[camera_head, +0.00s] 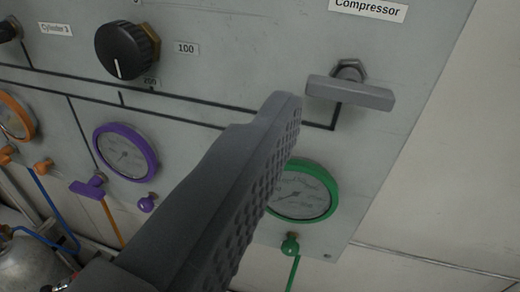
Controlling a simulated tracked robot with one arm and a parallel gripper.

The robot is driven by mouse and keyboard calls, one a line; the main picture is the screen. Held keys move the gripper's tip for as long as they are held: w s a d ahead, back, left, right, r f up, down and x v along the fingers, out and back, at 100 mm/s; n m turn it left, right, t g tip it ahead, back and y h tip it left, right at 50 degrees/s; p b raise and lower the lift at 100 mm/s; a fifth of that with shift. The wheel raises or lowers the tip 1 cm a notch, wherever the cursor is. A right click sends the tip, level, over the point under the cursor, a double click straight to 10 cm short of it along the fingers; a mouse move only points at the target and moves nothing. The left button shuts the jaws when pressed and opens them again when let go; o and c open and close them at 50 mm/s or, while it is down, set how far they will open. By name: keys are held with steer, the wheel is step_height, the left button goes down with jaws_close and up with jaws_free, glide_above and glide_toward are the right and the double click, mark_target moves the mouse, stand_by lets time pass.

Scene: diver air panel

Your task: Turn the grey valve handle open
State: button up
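The grey valve handle (350,93) is a flat bar on a hex fitting, at the upper right of the panel under the "Compressor" label (368,8). The bar lies nearly level in the picture, tilting slightly down to the right. One dark finger of my gripper (284,108) reaches up from the lower left, and its tip appears just left of and below the bar. Its bumpy pad faces right with nothing against it. The other finger is not visible. No contact with the handle shows, but the depth gap is hard to judge.
A green gauge (318,205) is partly hidden behind the finger, with a green fitting (290,245) below. A black knob (124,50), a purple gauge (125,152) and an orange gauge (15,118) are to the left. Bare wall (465,160) is right of the panel.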

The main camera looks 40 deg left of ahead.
mark_target(351, 95)
steer(key=shift+g+y, duration=0.6)
steer(key=shift+y, duration=0.2)
steer(key=w+a+f, duration=0.1)
steer(key=w+a, duration=0.1)
steer(key=w, duration=0.1)
steer(key=w+a+f, duration=0.1)
steer(key=w+a, duration=0.2)
steer(key=w, duration=0.1)
steer(key=w+a+f, duration=0.1)
steer(key=w+a, duration=0.1)
steer(key=w, duration=0.2)
steer(key=shift+w+a, duration=0.15)
steer(key=shift+a, duration=0.2)
steer(key=c, duration=1)
